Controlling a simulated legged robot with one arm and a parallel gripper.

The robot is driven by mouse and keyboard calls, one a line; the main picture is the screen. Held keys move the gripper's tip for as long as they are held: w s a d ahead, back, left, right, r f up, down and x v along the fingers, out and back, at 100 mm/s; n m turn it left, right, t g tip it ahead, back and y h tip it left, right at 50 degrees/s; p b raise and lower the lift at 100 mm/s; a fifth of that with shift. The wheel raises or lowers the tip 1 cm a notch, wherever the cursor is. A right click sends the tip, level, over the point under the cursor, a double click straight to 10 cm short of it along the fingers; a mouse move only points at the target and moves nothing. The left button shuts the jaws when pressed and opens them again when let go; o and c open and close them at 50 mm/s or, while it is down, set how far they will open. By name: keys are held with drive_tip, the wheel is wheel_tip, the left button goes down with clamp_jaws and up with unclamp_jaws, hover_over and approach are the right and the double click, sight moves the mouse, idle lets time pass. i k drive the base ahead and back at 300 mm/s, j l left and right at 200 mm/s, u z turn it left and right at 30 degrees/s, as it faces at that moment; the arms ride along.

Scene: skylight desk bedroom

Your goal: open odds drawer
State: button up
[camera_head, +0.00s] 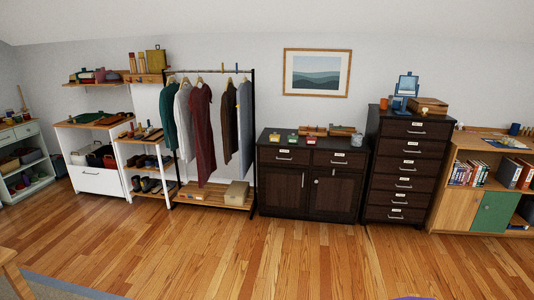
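A tall dark chest (372,170) with several drawers, all shut, stands against the wall right of centre. Its drawers have metal handles and small pale labels, such as the top drawer (430,126). A low dark sideboard (262,184) beside it has two shut drawers on top, a left drawer (275,158) and a right drawer (350,162), also labelled, above two shut doors. The labels are too small to read, so I cannot tell which is the odds drawer.
Wooden floor (250,255) is clear before the furniture. A clothes rack (254,130) and shoe shelf (136,163) stand left of the sideboard, a bookcase (450,175) right of the chest. A wooden furniture edge (8,258) and blue-grey rug (60,288) lie at lower left.

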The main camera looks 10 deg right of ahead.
sight(328, 159)
drive_tip(key=i+l+z, duration=0.1)
drive_tip(key=i+z, duration=0.35)
drive_tip(key=i, duration=3.1)
drive_tip(key=i+l+u, duration=0.2)
drive_tip(key=i, duration=0.4)
drive_tip(key=i+l+u, duration=0.15)
drive_tip(key=i, duration=0.45)
